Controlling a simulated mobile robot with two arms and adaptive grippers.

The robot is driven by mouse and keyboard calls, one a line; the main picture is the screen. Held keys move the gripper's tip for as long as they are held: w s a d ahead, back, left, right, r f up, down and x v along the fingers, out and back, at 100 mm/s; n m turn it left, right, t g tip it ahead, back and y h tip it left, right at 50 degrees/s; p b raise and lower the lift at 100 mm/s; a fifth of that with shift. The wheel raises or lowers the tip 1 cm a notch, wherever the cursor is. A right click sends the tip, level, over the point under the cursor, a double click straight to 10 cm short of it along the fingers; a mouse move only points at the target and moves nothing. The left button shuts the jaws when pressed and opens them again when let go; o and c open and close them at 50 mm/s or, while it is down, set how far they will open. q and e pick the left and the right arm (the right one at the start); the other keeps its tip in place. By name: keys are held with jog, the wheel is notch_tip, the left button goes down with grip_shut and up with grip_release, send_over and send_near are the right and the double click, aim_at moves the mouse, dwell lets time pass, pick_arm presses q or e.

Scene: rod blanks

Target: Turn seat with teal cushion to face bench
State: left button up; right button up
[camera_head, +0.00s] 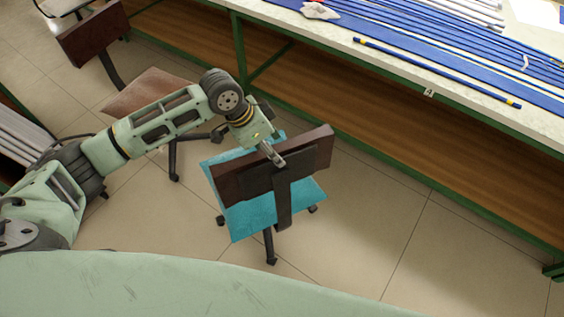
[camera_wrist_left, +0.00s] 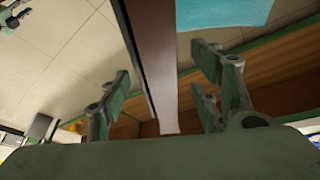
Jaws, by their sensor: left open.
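The seat with the teal cushion (camera_head: 247,217) stands on the floor in front of the bench. Its dark brown backrest (camera_head: 240,178) is upright, and its rear side with a black support (camera_head: 284,203) faces my head camera. The bench (camera_head: 395,66) is a long green-framed table at the upper right. My left gripper (camera_head: 273,153) is at the top edge of the backrest. In the left wrist view, the open left gripper (camera_wrist_left: 165,82) has its fingers on either side of the backrest (camera_wrist_left: 153,50), with gaps visible. The teal cushion (camera_wrist_left: 225,12) shows beyond. My right gripper is not in view.
A second chair with a brown cushion (camera_head: 150,88) stands left, behind my left arm. Blue rods (camera_head: 437,72) lie on the bench top. A rack of grey rods (camera_head: 22,135) is at the left edge. Tiled floor right of the teal seat is clear.

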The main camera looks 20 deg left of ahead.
pick_arm(q)
jog(key=p+x, duration=0.1)
jog(key=x, duration=0.6)
jog(key=shift+c, duration=0.4)
grip_shut()
